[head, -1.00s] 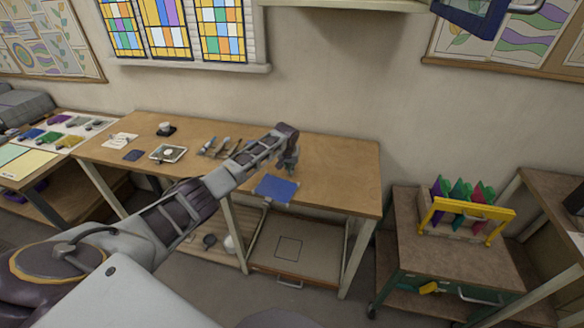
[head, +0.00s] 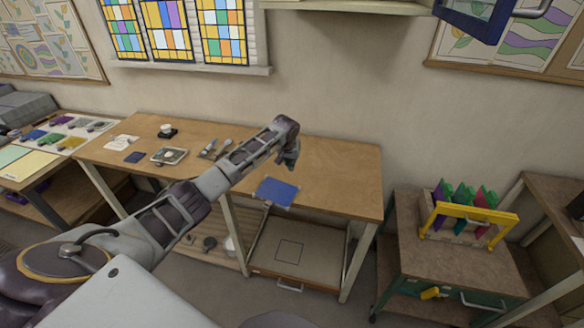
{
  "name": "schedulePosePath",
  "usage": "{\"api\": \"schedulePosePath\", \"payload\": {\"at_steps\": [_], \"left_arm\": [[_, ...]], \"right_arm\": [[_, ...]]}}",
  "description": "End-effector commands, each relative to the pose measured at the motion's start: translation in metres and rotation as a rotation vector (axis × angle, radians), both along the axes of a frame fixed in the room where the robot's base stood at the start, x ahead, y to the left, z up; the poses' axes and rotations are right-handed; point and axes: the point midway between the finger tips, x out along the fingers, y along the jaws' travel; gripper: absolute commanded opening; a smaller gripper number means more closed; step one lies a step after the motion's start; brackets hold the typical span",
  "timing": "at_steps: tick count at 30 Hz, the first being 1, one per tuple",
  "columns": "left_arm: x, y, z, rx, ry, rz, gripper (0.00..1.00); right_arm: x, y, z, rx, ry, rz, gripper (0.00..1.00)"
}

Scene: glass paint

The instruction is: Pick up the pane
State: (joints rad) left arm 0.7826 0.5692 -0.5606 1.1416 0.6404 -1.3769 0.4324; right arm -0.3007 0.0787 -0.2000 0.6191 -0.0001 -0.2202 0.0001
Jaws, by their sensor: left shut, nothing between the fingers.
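A flat blue pane (head: 276,191) lies at the front edge of the wooden table, with small pale patches at its corners. My left gripper (head: 290,163) is above the table, just behind and a little right of the pane in the picture. It is shut and empty, pointing down, apart from the pane. My right gripper is not in view.
Brushes or tools (head: 216,149), a small tray (head: 169,156), a dark blue square (head: 135,157) and a small pot (head: 166,130) are on the table's left half. Its right end is clear. A rack of coloured panes (head: 467,212) stands on the right cart.

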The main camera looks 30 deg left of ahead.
Motion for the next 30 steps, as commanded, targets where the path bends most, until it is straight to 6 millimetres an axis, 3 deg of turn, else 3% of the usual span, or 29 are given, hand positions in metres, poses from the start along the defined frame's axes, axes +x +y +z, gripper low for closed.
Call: {"api": "schedulePosePath", "payload": {"at_steps": [15,27,30], "left_arm": [[-0.015,-0.004,0.044,-0.001,-0.001,0.000,0.00],[-0.016,-0.004,0.048,0.000,0.001,0.000,0.00],[-0.016,-0.004,0.048,0.000,0.001,0.000,0.13]], "right_arm": [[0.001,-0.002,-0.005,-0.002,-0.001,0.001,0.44],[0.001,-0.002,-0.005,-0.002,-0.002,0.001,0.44],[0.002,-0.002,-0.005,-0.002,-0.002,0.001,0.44]]}}
